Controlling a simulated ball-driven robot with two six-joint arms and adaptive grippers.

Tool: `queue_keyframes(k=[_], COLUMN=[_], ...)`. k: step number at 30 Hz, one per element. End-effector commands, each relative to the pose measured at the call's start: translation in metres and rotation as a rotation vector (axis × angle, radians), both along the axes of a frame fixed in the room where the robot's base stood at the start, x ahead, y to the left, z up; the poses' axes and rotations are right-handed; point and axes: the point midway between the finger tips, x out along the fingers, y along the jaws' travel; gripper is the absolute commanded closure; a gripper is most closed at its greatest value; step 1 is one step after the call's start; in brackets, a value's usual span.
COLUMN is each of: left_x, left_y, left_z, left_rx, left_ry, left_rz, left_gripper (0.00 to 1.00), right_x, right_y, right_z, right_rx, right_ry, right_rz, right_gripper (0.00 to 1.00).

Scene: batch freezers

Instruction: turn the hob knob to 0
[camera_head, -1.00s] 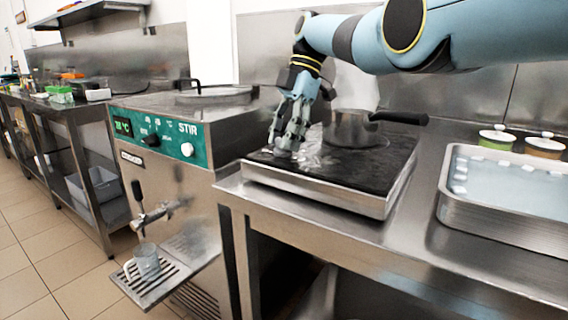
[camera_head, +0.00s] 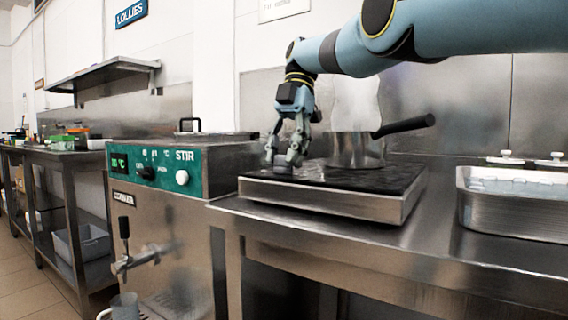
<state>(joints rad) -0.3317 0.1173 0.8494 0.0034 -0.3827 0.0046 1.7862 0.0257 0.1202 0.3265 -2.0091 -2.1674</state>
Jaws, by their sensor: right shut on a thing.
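The hob (camera_head: 318,203) is a flat steel unit with a black top, standing on the steel counter. My right gripper (camera_head: 284,160) points down at the left part of the hob top. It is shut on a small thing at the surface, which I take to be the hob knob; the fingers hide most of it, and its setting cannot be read. A steel saucepan (camera_head: 352,150) with a black handle stands on the hob to the right of the gripper, with steam above it. My left gripper is not in view.
The batch freezer (camera_head: 160,200) with a green STIR panel (camera_head: 185,155) and a white knob stands left of the hob. A steel tray (camera_head: 515,212) sits to the right, with lidded pots behind. A mug (camera_head: 124,306) is below the freezer tap. Bare counter lies between hob and tray.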

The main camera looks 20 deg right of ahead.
Motion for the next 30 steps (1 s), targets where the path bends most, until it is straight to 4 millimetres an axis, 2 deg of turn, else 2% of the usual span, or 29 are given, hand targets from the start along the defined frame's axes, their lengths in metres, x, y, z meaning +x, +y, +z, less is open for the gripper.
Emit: queue_keyframes(k=[11, 12, 16, 30], left_x=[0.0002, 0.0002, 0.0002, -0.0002], left_y=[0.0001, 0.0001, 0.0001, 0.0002], left_z=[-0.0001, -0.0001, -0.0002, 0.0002], left_rx=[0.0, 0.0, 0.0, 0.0], left_ry=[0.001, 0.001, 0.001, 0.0], left_rz=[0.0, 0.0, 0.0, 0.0], left_gripper=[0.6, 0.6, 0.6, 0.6], right_x=[0.0008, 0.0008, 0.0004, -0.0002], right_y=[0.0001, 0.0001, 0.0001, 0.0001], right_z=[0.0023, 0.0023, 0.0015, 0.0003], right_rx=[0.001, 0.001, 0.001, 0.0], right_ry=[-0.006, -0.006, -0.004, 0.0], right_rz=[0.003, 0.003, 0.003, 0.002], right_gripper=[0.96, 0.58, 0.41, 0.4])
